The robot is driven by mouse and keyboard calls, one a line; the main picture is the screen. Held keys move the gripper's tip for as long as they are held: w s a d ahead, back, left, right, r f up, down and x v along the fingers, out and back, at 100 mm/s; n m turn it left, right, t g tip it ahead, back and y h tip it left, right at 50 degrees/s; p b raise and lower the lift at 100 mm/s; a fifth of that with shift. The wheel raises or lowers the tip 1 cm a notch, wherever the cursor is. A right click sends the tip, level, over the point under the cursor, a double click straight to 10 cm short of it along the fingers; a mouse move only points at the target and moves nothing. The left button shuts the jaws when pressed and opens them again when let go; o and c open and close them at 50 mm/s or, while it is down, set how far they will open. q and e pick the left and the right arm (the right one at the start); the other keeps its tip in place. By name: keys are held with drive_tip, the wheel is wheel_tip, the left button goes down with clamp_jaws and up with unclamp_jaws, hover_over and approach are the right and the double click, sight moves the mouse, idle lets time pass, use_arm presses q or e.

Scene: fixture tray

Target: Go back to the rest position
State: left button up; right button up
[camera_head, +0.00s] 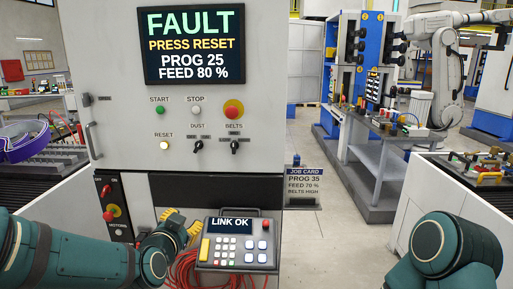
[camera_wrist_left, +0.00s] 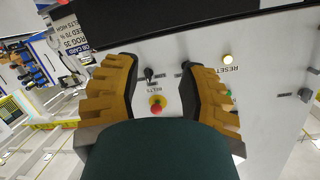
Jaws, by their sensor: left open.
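My left arm comes in from the lower left in the head view. Its left gripper (camera_head: 182,224), with yellow-orange fingers, is below the machine's control panel (camera_head: 120,118) and left of the grey pendant (camera_head: 238,243). In the left wrist view the left gripper (camera_wrist_left: 158,68) has its fingers wide apart with nothing between them. The panel's belts knob and red button (camera_wrist_left: 156,108) show beyond the fingers. My right arm (camera_head: 445,250) shows at the lower right; its gripper is out of view.
The screen (camera_head: 194,45) reads FAULT, PRESS RESET, PROG 25, FEED 80 %. The reset button (camera_head: 164,145) looks pale and lit. The pendant reads LINK OK, with red cables beside it. A job card (camera_head: 305,184) stands right of the machine. Grey benches flank both sides.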

use_arm(q)
drive_tip(key=s+d+f+n+g, duration=0.1)
drive_tip(key=s+d+f+g, duration=0.15)
drive_tip(key=f, duration=0.65)
drive_tip(key=s+d+f+n+g+h, duration=0.1)
drive_tip(key=s+f+n+g, duration=0.2)
drive_tip(key=f, duration=0.6)
drive_tip(key=s+d+f+g, duration=0.1)
drive_tip(key=s+f+g, duration=0.25)
drive_tip(key=f, duration=0.55)
drive_tip(key=s+d+f+n+g, duration=0.1)
drive_tip(key=s+f+g, duration=0.1)
drive_tip(key=s+f, duration=0.3)
drive_tip(key=s+d+f+n+g+h, duration=0.1)
drive_tip(key=s+d+f+n+g, duration=0.1)
drive_tip(key=s+f, duration=0.3)
drive_tip(key=s+g, duration=0.1)
drive_tip(key=s, duration=0.3)
drive_tip(key=shift+s+d+f, duration=0.15)
drive_tip(key=shift+s+f, duration=0.05)
drive_tip(key=shift+s, duration=0.15)
drive_tip(key=shift+w, duration=0.1)
